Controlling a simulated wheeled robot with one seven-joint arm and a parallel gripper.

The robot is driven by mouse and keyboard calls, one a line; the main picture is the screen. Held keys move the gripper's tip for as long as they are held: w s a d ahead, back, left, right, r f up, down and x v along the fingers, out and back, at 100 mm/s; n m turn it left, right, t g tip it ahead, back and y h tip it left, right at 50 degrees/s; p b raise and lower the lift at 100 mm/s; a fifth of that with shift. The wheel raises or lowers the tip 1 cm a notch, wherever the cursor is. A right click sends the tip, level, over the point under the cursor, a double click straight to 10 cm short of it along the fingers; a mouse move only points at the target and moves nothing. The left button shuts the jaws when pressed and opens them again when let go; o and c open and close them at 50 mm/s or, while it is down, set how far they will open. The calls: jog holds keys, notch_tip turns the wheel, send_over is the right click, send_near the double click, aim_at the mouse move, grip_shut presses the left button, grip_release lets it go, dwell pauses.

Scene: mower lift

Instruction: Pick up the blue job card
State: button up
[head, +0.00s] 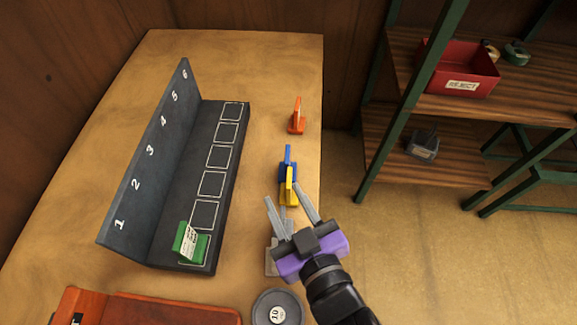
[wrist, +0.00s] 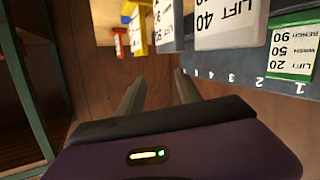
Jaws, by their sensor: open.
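The blue job card (head: 287,158) stands upright on its base on the table, right of the numbered rack, directly behind the yellow card (head: 291,188). Its lower part is partly hidden by the yellow card. My gripper (head: 283,193) is open and empty, with its fingers pointing towards the row of cards from the near side. In the head view the fingertips overlap the yellow card's area, short of the blue card. In the wrist view my open fingers (wrist: 157,84) show below the cards; I cannot clearly make out the blue card there.
An orange-red card (head: 297,118) stands farther back. Grey cards (head: 272,257) are close to my gripper. The dark rack (head: 175,150) holds a green card (head: 192,243) in slot 1. A round weight (head: 278,308) and red tray (head: 150,310) are in front. A shelf with a red reject bin (head: 455,70) stands right.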

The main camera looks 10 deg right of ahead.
aim_at(288, 161)
jog(key=w+m+g+h, duration=0.1)
jog(key=w+h, duration=0.1)
jog(key=w+m+g+h, duration=0.1)
jog(key=w+h, duration=0.2)
jog(key=shift+d+m+h+p, duration=0.2)
jog(key=shift+m+h+p, duration=0.1)
jog(key=shift+m+p, duration=0.1)
jog(key=p+x, duration=0.1)
jog(key=x, duration=0.6)
jog(key=shift+d+f, duration=0.1)
jog(key=shift+f, duration=0.2)
jog(key=shift+c, duration=0.4)
grip_shut()
jog(key=shift+d+f, duration=0.1)
jog(key=shift+f, duration=0.1)
